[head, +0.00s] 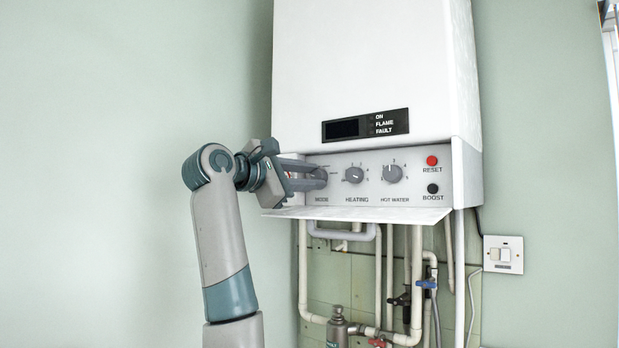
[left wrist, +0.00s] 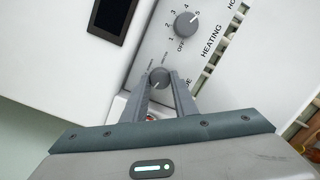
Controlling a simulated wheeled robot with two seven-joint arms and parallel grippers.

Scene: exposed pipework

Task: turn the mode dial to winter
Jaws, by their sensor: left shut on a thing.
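The mode dial (left wrist: 159,78) is a small round grey knob on the boiler's white control panel (head: 430,159). In the left wrist view it sits between the fingertips of my left gripper (left wrist: 161,84), which is shut on it. In the head view my left gripper (head: 321,178) reaches in from the left and its fingers cover most of the dial above the word MODE. Small labels stand around the dial in the left wrist view, partly hidden and too small to read surely. My right gripper is not in view.
The heating dial (head: 354,175) and hot water dial (head: 392,173) are to the right. A red reset button (head: 432,160) and a black boost button (head: 432,188) are further right. A lowered flap (head: 360,213) juts out below the panel, with pipes (head: 304,270) underneath.

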